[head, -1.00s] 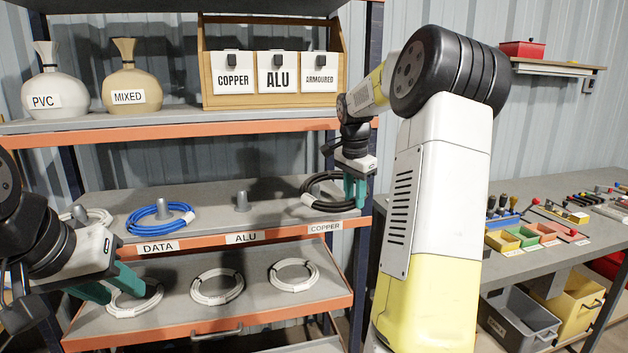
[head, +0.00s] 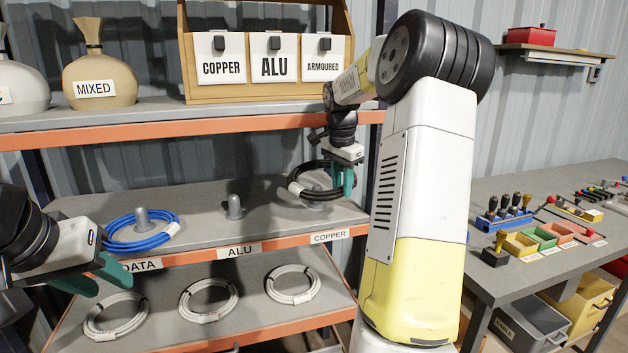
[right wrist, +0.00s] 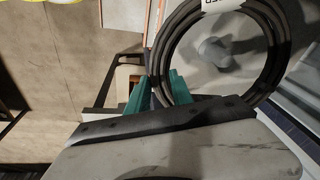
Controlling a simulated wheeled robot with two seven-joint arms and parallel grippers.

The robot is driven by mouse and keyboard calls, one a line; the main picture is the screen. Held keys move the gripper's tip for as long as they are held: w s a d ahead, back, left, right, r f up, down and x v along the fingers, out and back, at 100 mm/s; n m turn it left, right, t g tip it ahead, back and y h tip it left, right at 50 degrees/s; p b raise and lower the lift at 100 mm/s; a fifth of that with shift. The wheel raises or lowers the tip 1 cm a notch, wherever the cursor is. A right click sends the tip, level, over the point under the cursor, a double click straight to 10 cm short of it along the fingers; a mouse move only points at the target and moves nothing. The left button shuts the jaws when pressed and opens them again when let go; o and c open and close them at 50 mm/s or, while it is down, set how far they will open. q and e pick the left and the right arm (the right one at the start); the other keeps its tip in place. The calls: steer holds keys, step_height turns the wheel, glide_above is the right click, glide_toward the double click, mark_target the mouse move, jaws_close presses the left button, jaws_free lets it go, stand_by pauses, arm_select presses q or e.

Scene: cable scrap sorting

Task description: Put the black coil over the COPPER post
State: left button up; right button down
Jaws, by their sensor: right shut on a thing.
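The black coil (head: 303,171) with a white tag hangs in my right gripper (head: 344,182) just above the middle shelf, at the COPPER label (head: 330,237). My right gripper is shut on the coil's right side in the head view. In the right wrist view the coil (right wrist: 163,62) is a ring, and the grey post (right wrist: 213,50) shows through its opening. The coil appears above the post, but I cannot tell whether the post's tip is inside it. My left gripper (head: 97,275) is open and empty at the lower left.
A blue coil (head: 120,240) lies around the DATA post (head: 142,217). The ALU post (head: 234,207) is bare. Several white coils (head: 208,300) lie on the lower shelf. A workbench (head: 490,275) stands at right.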

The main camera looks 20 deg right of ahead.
steer(key=shift+w, duration=0.3)
steer(key=shift+f, duration=0.2)
steer(key=x, duration=0.3)
steer(key=s+x, duration=0.1)
steer(key=x, duration=0.1)
steer(key=shift+a+f, duration=0.3)
steer(key=shift+f, duration=0.15)
steer(key=shift+a, duration=0.15)
steer(key=shift+f, duration=0.3)
stand_by(0.5)
steer(key=shift+f, duration=0.25)
steer(key=shift+f, duration=0.1)
steer(key=c, duration=1.1)
jaws_free()
